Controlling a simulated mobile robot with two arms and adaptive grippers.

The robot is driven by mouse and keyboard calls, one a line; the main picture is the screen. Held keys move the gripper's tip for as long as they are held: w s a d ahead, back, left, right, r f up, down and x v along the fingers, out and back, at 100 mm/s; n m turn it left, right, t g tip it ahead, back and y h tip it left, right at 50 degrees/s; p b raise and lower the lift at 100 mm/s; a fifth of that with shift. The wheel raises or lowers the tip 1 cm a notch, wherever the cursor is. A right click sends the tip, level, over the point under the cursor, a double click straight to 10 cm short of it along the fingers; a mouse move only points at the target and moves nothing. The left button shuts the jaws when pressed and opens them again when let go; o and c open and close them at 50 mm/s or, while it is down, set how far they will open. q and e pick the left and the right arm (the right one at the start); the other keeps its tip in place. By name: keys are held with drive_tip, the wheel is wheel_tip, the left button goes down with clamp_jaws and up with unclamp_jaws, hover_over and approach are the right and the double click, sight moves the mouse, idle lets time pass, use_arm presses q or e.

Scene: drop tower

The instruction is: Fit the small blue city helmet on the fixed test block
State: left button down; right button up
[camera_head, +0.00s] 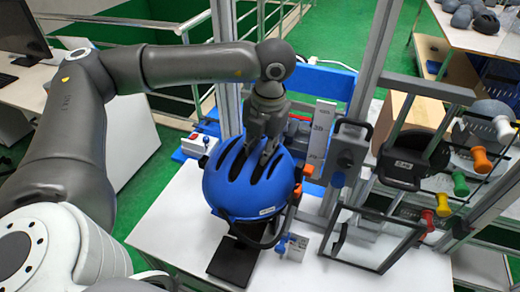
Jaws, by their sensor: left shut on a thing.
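The blue helmet (238,192) is in the middle of the head view, with dark vents in its shell and a white label near its lower rim. My left arm comes in from the left and bends down over it. My left gripper (259,160) is shut on the helmet at the vents on its top; the fingertips are partly sunk in the vents. No test block shows clearly; the helmet hides what is under and behind it, so I cannot tell whether it rests on anything. My right gripper is not in view.
A black plate (234,262) lies on the white table (175,235) below the helmet. A metal tower post (370,70) stands right behind it. A black-framed clear panel (372,240) and colored knobs are at the right. Several grey helmets (485,22) lie on a back table.

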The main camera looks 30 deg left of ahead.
use_arm(q)
drive_tip(key=shift+s+f+b, duration=0.1)
drive_tip(key=shift+b, duration=0.2)
idle(0.4)
idle(0.4)
drive_tip(key=c, duration=1.3)
unclamp_jaws()
drive_tip(key=shift+a, duration=0.1)
drive_tip(key=shift+o, duration=0.5)
drive_tip(key=c, duration=0.4)
drive_tip(key=shift+o, duration=0.2)
drive_tip(key=shift+r, duration=0.35)
drive_tip(key=shift+r+p, duration=0.55)
drive_tip(key=shift+r, duration=0.3)
